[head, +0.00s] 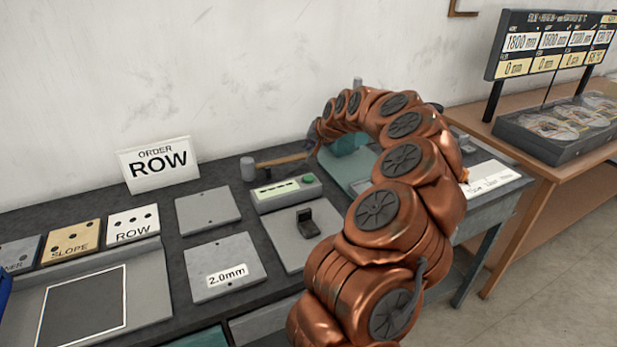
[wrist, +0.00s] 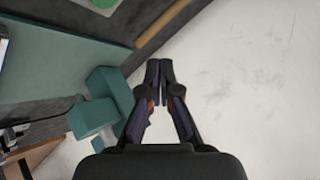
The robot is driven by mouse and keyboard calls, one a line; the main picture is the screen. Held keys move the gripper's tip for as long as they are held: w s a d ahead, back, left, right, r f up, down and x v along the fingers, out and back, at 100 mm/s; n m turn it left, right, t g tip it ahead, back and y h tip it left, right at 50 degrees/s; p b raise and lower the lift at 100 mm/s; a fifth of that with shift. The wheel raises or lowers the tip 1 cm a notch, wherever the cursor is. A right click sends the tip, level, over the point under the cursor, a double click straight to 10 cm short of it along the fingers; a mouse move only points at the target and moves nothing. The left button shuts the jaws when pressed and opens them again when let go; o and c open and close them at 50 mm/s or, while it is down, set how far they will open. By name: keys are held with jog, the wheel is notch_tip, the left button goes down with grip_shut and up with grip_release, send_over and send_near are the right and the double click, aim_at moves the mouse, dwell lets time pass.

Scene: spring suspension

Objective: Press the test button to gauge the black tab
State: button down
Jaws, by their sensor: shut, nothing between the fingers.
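The black tab (head: 305,218) stands on a grey plate (head: 283,240) in the middle of the bench in the head view. Behind it is a long grey box (head: 275,196) with a pale strip and a green button (head: 308,179). The tab and the box are apart. My gripper (head: 312,142) is small and partly hidden at the end of my copper arm, behind and above the box. In the wrist view my gripper (wrist: 158,78) is shut and empty, its fingertips together before a pale surface. I cannot make out the tab in the wrist view.
A mallet (head: 250,169) lies behind the box, near my gripper. A plate marked 2.0mm (head: 226,277) and a blank plate (head: 208,210) lie to the left. An ORDER ROW sign (head: 158,164) stands at the wall. A teal block (wrist: 95,117) is beside my fingers.

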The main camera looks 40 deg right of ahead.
aim_at(310, 178)
jog(key=shift+d+f, duration=0.1)
jog(key=shift+f, duration=0.1)
dwell(0.3)
notch_tip(310, 178, down, 8)
jog(key=shift+r+b, duration=0.2)
jog(key=shift+b, duration=0.55)
jog(key=shift+f, duration=0.45)
jog(key=shift+f+b, duration=0.1)
jog(key=shift+b, duration=0.25)
dwell(0.5)
jog(key=shift+f+b, duration=0.4)
jog(key=shift+b, duration=0.15)
jog(key=shift+f+b, duration=0.45)
dwell(0.7)
jog(key=shift+r, duration=0.1)
dwell(0.4)
jog(key=shift+r, duration=0.85)
